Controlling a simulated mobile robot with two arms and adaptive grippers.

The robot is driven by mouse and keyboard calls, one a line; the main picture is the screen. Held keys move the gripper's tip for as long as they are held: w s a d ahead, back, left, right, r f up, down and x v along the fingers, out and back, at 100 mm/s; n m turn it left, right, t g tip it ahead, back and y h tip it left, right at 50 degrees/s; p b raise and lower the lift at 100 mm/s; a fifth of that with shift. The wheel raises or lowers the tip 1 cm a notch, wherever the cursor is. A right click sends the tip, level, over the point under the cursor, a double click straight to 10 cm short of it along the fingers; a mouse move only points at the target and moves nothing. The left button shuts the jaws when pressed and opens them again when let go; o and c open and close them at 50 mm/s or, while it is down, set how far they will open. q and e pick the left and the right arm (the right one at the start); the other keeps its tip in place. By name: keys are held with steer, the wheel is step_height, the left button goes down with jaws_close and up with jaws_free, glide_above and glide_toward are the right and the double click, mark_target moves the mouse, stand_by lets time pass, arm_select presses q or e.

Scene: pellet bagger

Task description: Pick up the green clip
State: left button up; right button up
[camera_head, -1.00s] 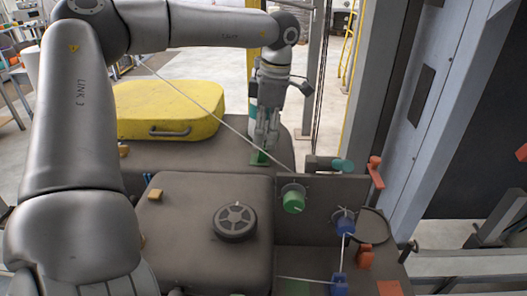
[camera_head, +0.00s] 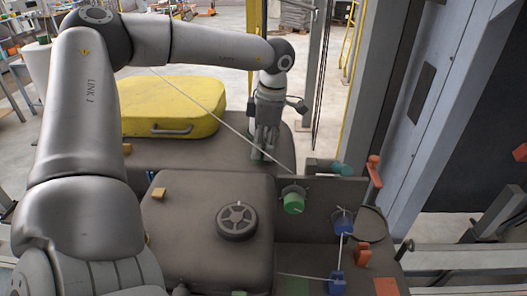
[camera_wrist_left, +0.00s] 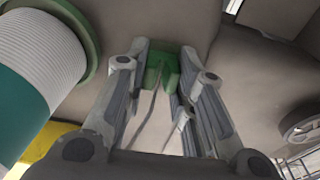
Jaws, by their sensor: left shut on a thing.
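The green clip (camera_wrist_left: 163,68) is between the two finger pads of my left gripper in the left wrist view, with its green body showing just past the fingertips. In the head view my left gripper (camera_head: 261,150) points down at the dark grey surface behind the upright panel. Only a small dark green bit of the clip shows at its fingertips there. The gripper is shut on the clip. I cannot tell whether the clip still touches the surface. My right gripper is not in view.
A yellow case (camera_head: 172,106) lies left of the gripper. In front are a tan block (camera_head: 159,194), a black handwheel (camera_head: 237,221) and a green knob (camera_head: 293,202) on the panel. An orange lever (camera_head: 374,168) stands at right. A thin white line runs diagonally close to the gripper.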

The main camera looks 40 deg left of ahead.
mark_target(263, 145)
arm_select(q)
steer(key=shift+w+r, duration=0.1)
steer(key=shift+r, duration=0.4)
step_height(263, 145, up, 2)
steer(key=shift+r+b, duration=0.15)
steer(key=shift+b, duration=0.55)
steer(key=s+d+r+b, duration=0.4)
steer(key=s+r+b, duration=0.2)
steer(key=s+r, duration=0.3)
steer(key=s, duration=0.4)
steer(key=shift+s+r, duration=0.3)
steer(key=shift+r, duration=0.1)
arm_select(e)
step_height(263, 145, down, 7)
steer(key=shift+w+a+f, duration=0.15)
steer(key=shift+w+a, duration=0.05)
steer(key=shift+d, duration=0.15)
